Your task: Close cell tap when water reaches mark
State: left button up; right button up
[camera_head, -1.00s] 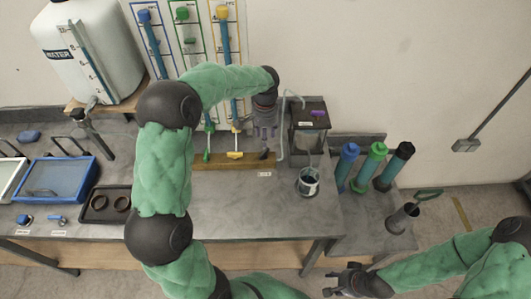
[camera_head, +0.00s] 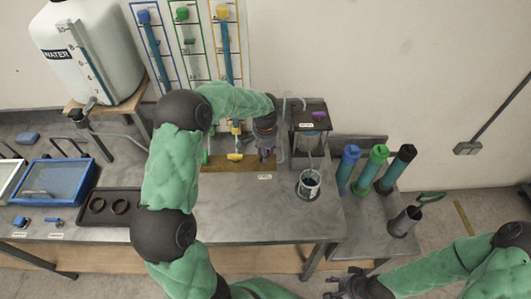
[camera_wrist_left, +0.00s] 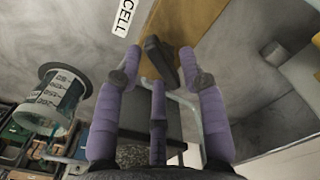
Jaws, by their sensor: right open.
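The cell tap's dark lever (camera_wrist_left: 158,55) shows in the left wrist view beside the white CELL label (camera_wrist_left: 125,18). My left gripper (camera_wrist_left: 160,68) is open, with its purple fingers spread on both sides of the lever; I cannot tell whether they touch it. In the head view my left gripper (camera_head: 266,152) points down at the wooden strip (camera_head: 225,164), hiding most of the tap. The clear cell (camera_head: 308,142) with a dark lid stands just right of it; its water level and mark are too small to read. My right gripper (camera_head: 345,284) is open and empty at the bottom.
Green (camera_head: 205,157) and yellow (camera_head: 235,156) taps sit left of my left gripper. Capped cylinders (camera_head: 374,165) stand right, and a water tank (camera_head: 88,52) back left.

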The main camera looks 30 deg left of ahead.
pick_arm(q)
grip_shut()
jog(key=shift+m, duration=0.3)
jog(key=m+p, duration=0.2)
jog(key=m, duration=0.2)
jog(key=shift+s+r+m+p, duration=0.1)
jog(key=shift+r+m+p, duration=0.05)
jog(key=shift+m+p, duration=0.25)
jog(key=m+p, duration=0.2)
jog(key=m, duration=0.3)
jog(key=shift+a, duration=0.1)
jog(key=shift+m, duration=0.3)
jog(key=shift+o, duration=1.7)
grip_release()
jog(key=shift+s, duration=0.1)
